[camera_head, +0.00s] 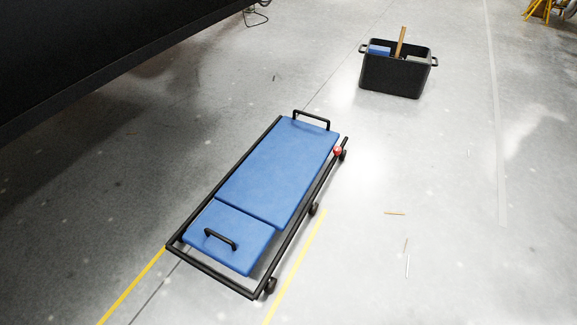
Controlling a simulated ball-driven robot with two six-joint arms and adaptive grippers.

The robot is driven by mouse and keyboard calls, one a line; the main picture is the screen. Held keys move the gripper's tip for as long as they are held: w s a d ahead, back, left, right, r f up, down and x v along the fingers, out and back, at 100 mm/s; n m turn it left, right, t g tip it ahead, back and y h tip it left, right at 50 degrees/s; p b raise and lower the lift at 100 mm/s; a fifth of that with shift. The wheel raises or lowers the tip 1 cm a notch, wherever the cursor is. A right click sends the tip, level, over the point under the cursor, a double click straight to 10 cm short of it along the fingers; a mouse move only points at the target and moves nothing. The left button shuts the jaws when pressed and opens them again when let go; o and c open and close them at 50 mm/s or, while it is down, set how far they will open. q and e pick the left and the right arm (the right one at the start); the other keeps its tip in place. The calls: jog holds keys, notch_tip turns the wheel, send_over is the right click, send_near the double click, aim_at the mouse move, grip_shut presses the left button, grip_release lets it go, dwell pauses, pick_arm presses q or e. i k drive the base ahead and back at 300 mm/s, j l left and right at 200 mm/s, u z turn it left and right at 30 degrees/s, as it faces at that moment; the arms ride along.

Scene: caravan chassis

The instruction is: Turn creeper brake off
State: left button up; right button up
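The creeper (272,180) lies on the floor in the middle of the head view, a long blue padded board in a black tube frame on small black wheels. Its headrest pad (229,251) is at the near end and has a black handle. Another black handle (311,119) stands at the far end. A small red part (338,151), which may be the brake, sits by the far right corner beside a black lever-like bar. Its exact setting is too small to tell. Neither of my grippers shows in the view.
A black bin (395,76) with a wooden handle and blue contents stands at the back right. The dark chassis (90,50) overhangs the upper left. Several thin small items (395,213) lie on the floor at right. The floor around the creeper is mostly clear.

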aim_at(337, 150)
jog(key=l+u, duration=0.15)
jog(key=u, duration=0.9)
jog(key=l+u, duration=0.3)
jog(key=l, duration=0.2)
jog(key=l+u, duration=0.3)
jog(key=l, duration=0.2)
jog(key=k+l+u, duration=0.1)
jog(key=l+u, duration=0.2)
jog(key=l, duration=0.2)
jog(key=k+l+u, duration=0.15)
jog(key=l+u, duration=0.15)
jog(key=l, duration=0.2)
jog(key=k+l, duration=0.15)
jog(key=l, duration=0.25)
jog(key=k+l, duration=0.15)
jog(key=l, duration=0.2)
jog(key=k+l+u, duration=0.1)
jog(key=l, duration=0.3)
jog(key=k+l, duration=0.2)
jog(key=l, duration=0.15)
jog(key=k+l, duration=0.15)
jog(key=l, duration=0.2)
jog(key=k+l+u, duration=0.1)
jog(key=l, duration=0.3)
